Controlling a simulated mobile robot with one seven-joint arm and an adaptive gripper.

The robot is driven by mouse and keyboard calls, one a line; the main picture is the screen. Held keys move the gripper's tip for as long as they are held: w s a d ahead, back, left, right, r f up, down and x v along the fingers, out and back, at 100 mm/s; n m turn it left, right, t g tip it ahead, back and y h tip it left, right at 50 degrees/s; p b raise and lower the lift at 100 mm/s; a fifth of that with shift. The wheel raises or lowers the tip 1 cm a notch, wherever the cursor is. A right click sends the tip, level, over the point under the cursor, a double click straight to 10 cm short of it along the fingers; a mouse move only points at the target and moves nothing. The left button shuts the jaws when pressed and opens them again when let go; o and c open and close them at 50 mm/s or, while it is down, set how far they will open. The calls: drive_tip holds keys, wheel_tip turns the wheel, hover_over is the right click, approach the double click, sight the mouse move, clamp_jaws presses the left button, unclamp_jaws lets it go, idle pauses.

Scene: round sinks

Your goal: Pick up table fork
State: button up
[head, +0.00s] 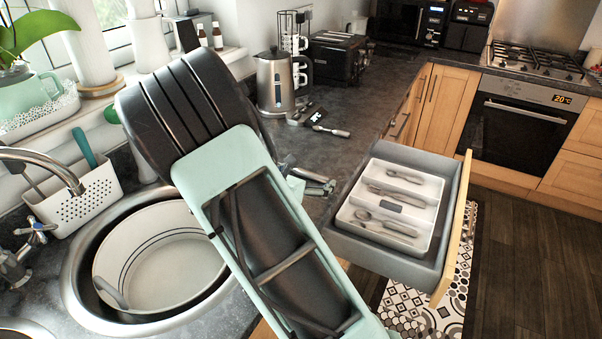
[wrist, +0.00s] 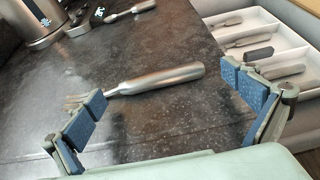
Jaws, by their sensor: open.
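A silver table fork (wrist: 160,80) lies on the dark countertop in the wrist view. Its thick handle points right, and its tines (wrist: 75,101) point left, partly hidden behind my left finger pad. My gripper (wrist: 166,93) is open and empty, with its blue-padded fingers spread wide on either side of the fork's handle. I cannot tell the height of the fingers above the counter. In the head view my arm covers much of the counter, and silver metal shows just beyond it, too small to identify surely.
An open drawer (head: 447,262) holds a white cutlery tray (head: 348,213) with several utensils, right of the counter. Another utensil (head: 331,130) lies near the kettle (head: 275,82). A round sink (head: 75,267) with a white tub (head: 160,262) is at left.

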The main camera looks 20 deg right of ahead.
drive_tip(key=shift+w+d+f, duration=0.1)
drive_tip(key=shift+w+d, duration=0.15)
drive_tip(key=shift+c, duration=0.4)
drive_tip(key=c, duration=1.2)
drive_tip(key=shift+o, duration=0.2)
